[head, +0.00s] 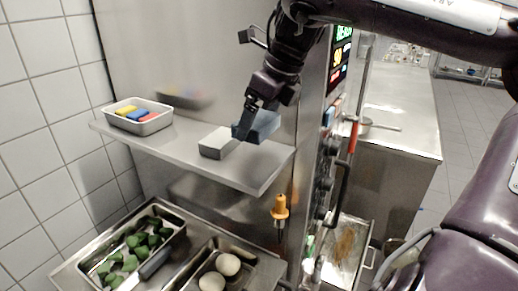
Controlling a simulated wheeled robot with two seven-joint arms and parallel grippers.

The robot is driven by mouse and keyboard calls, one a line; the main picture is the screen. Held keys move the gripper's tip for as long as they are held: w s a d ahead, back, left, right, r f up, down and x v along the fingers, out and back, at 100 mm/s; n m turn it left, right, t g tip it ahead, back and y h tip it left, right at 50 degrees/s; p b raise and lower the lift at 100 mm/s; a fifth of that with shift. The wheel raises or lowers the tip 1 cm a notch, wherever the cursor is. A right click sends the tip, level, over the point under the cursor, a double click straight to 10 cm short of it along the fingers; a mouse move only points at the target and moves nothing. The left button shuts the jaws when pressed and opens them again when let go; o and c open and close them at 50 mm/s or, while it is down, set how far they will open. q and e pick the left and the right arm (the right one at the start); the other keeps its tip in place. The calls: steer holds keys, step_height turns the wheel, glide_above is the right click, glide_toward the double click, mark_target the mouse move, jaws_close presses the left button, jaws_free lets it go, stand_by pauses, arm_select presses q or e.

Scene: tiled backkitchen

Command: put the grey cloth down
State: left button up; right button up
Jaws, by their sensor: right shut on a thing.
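My right gripper (246,121) points down over the steel shelf (254,176), shut on a blue-grey folded cloth (264,127). The cloth is at the shelf's right part, close to the steel wall panel; I cannot tell whether its underside touches the shelf. My left gripper is not in view.
A steel tray (151,126) with yellow, red and blue pieces stands at the shelf's left end. Below are a pan of green pieces (130,250) and a pan with pale round items (228,264). An orange-handled tool (281,207) hangs below the shelf's right end.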

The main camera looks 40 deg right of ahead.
step_height(320, 180, down, 3)
steer(key=shift+a+r, duration=0.1)
steer(key=shift+f, duration=0.35)
step_height(320, 180, down, 3)
steer(key=shift+f+p, duration=0.1)
steer(key=shift+p, duration=0.5)
steer(key=shift+f, duration=0.35)
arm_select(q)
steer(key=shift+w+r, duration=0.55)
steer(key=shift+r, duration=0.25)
arm_select(e)
steer(key=shift+f, duration=0.1)
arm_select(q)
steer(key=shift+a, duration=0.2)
arm_select(e)
steer(key=o, duration=0.7)
